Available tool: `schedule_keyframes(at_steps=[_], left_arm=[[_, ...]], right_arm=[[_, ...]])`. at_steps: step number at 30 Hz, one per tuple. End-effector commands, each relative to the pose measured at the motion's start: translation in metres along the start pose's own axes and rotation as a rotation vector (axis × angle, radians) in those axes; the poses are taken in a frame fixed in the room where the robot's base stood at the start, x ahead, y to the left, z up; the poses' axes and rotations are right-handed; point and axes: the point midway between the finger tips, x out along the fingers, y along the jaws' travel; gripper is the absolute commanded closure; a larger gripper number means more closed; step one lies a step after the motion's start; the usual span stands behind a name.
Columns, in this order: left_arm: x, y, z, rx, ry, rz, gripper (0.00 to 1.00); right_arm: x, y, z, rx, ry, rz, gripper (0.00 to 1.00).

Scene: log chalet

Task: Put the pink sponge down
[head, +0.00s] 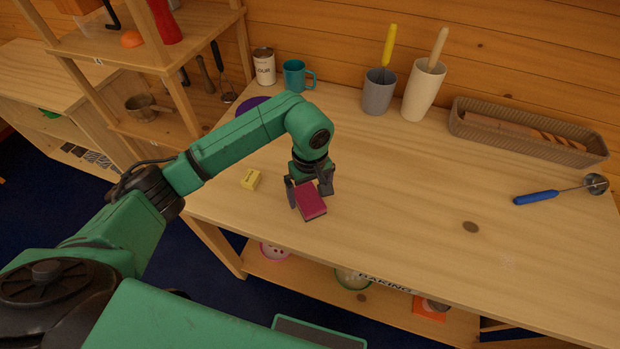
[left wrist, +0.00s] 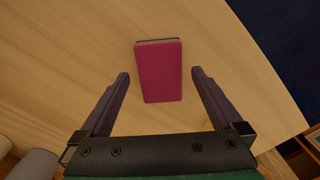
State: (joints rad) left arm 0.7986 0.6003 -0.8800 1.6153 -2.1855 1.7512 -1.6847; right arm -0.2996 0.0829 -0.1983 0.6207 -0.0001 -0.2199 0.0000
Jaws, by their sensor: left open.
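The pink sponge (head: 311,200) lies on the wooden table (head: 420,220) near its front left edge, with a dark layer along its underside. My left gripper (head: 308,193) is directly over it, fingers pointing down. In the left wrist view the sponge (left wrist: 159,72) sits between and slightly beyond the open fingertips (left wrist: 160,75), with a gap on both sides, so neither finger touches it. My right gripper is in neither view.
A small yellow block (head: 250,179) lies left of the sponge. A teal mug (head: 297,76), a can (head: 264,66), grey cup (head: 378,92) and cream cup (head: 421,92) stand at the back. A wicker basket (head: 480,122) and blue-handled tool (head: 537,197) are right. The table middle is clear.

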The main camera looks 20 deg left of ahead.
Motion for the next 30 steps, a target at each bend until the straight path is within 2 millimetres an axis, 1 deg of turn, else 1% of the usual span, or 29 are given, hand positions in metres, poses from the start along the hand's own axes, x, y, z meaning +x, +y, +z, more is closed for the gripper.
schedule_keyframes(at_steps=[1, 6, 9, 12, 16, 30], left_arm=[[-0.008, 0.001, -0.002, 0.002, 0.006, 0.006, 0.0], [-0.054, 0.002, -0.001, 0.001, 0.005, 0.006, 0.0], [-0.074, 0.001, -0.001, 0.001, 0.004, 0.004, 0.0], [-0.086, 0.0, 0.0, 0.0, 0.002, 0.001, 0.0], [-0.09, 0.0, 0.0, 0.0, 0.0, 0.001, 0.0], [-0.09, 0.0, 0.0, 0.0, 0.0, 0.001, 0.0]], right_arm=[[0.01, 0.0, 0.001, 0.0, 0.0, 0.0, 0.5], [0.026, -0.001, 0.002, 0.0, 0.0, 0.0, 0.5], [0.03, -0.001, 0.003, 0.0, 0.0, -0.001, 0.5], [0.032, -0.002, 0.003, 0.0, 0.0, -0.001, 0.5], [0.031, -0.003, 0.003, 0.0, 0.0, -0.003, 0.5], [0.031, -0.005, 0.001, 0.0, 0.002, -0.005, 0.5]])
